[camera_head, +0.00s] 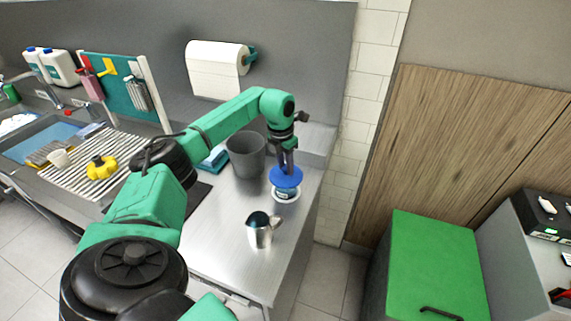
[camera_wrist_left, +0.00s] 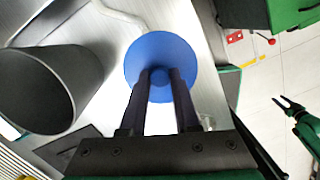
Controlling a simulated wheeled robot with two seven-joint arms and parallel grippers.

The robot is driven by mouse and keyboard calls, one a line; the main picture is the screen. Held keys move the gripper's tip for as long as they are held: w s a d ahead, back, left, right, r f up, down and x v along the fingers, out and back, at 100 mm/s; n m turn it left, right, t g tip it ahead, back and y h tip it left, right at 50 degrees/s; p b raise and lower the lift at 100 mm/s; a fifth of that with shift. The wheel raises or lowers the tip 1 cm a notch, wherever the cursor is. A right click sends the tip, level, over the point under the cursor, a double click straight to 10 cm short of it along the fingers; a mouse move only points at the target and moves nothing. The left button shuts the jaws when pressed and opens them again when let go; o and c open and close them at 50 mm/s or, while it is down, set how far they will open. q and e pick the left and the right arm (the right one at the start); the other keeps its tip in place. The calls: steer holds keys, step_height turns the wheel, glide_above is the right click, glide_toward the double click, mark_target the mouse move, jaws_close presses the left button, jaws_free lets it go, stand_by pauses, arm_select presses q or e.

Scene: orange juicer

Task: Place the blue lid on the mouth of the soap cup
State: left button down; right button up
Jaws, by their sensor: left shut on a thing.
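My left gripper (camera_head: 286,168) points down and is shut on the knob of the round blue lid (camera_head: 286,180). The lid also fills the middle of the left wrist view (camera_wrist_left: 162,55), with both fingers at its knob. The soap cup (camera_head: 285,194), white with a dark label, stands right below the lid near the counter's right edge. The lid hides its mouth, and I cannot tell whether they touch. My right gripper (camera_wrist_left: 285,103) shows at the right of the left wrist view, its fingers apart and empty, away from the counter.
A dark grey bin (camera_head: 246,156) stands close to the left of the lid. A metal pitcher (camera_head: 262,230) stands in front, nearer the counter's front. The steel counter (camera_head: 215,235) is bare between them. A sink and rack (camera_head: 128,150) lie at the left.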

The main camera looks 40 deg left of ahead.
mark_target(282, 177)
arm_select(q)
steer(key=shift+f, duration=0.35)
steer(key=c, duration=0.6)
jaws_free()
steer(key=shift+c, duration=0.2)
steer(key=shift+r, duration=0.1)
steer(key=shift+r, duration=0.1)
step_height(282, 177, up, 13)
steer(key=s+b, duration=0.1)
steer(key=b, duration=0.2)
steer(key=shift+s, duration=0.2)
steer(key=shift+f, duration=0.2)
